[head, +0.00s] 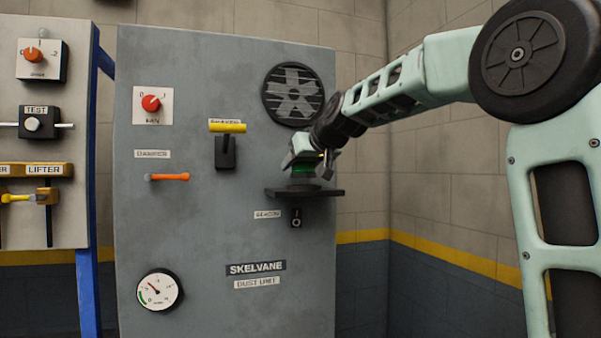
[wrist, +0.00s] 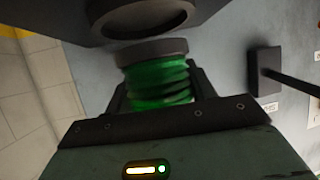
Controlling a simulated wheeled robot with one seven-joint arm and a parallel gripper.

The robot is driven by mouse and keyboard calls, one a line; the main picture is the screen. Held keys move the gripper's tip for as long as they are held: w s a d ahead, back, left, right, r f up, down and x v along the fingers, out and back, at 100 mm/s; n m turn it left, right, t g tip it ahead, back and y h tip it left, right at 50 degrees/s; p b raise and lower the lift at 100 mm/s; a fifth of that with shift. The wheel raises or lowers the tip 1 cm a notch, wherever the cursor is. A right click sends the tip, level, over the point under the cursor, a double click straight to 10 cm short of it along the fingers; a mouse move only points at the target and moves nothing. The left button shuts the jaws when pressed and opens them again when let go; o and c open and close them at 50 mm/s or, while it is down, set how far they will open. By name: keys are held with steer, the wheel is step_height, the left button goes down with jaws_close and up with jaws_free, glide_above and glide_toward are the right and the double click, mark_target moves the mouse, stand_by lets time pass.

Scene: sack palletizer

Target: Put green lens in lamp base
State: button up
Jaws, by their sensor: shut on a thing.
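The green lens (head: 302,168) is ribbed and has a dark collar at one end. My gripper (head: 306,160) is shut on it and holds it over the small black shelf on the grey cabinet's front. In the wrist view the lens (wrist: 158,82) stands out from between the jaws, its collar facing a dark round part with a recessed opening, which looks like the lamp base (wrist: 140,18). The collar and this part are very close, with a thin gap seeming to show between them. In the head view the lamp base is a low dark shape on the shelf, partly hard to make out.
The shelf (head: 279,192) juts from the cabinet (head: 215,205), with a BEACON label and small black switch (head: 296,217) below. A round vent (head: 292,94) is above. A yellow-handled lever (head: 227,129) and an orange damper handle (head: 168,177) stick out to the left.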

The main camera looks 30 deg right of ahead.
steer(key=shift+f, duration=1.25)
steer(key=shift+f, duration=0.2)
steer(key=o, duration=1)
steer(key=shift+o, duration=0.2)
steer(key=shift+r, duration=0.1)
steer(key=shift+r, duration=0.2)
steer(key=d+b+v, duration=0.1)
steer(key=b+v, duration=0.5)
steer(key=v, duration=0.6)
steer(key=shift+a, duration=0.45)
steer(key=shift+f, duration=0.15)
